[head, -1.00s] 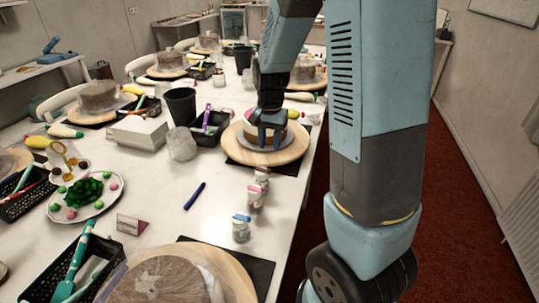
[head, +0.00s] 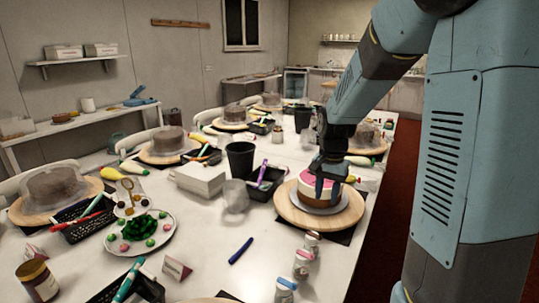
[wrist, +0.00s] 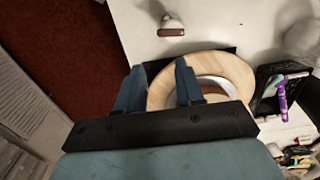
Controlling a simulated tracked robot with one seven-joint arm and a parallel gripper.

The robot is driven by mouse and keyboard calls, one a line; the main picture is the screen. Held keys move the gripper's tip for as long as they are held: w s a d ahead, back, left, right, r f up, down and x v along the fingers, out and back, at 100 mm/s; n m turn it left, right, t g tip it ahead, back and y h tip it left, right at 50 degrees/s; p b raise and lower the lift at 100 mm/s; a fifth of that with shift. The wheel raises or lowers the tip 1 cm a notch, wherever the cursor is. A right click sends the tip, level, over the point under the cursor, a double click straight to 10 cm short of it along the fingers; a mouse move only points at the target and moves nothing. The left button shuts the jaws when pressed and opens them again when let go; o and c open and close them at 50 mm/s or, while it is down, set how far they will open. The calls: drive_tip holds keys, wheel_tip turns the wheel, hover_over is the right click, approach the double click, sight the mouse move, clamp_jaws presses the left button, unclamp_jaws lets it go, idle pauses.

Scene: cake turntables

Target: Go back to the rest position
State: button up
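The cake stands on a round wooden turntable (head: 290,211) near the table's right edge. The fingers overlap the cake in the picture; I cannot tell whether they touch it. In the wrist view my gripper (wrist: 158,88) has its two blue fingers apart with nothing visible between them. The wooden turntable (wrist: 232,66) lies beyond the fingers there, and the gripper body hides most of the cake.
A purple-handled tool lies in a black basket (head: 265,187) left of the cake. A black cup (head: 240,160), a clear cup (head: 235,196) and a white box (head: 200,179) stand nearby. Small jars (head: 303,262) and a blue pen (head: 241,250) are in front. Red floor (head: 400,160) lies right.

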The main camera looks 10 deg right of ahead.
drive_tip(key=s+r+n+t, duration=0.2)
drive_tip(key=s+r+n, duration=0.1)
drive_tip(key=s+r, duration=0.4)
drive_tip(key=s+r+n+t, duration=0.3)
drive_tip(key=s+r, duration=0.5)
drive_tip(key=s, duration=0.6)
drive_tip(key=shift+r+n, duration=0.15)
drive_tip(key=shift+n, duration=0.45)
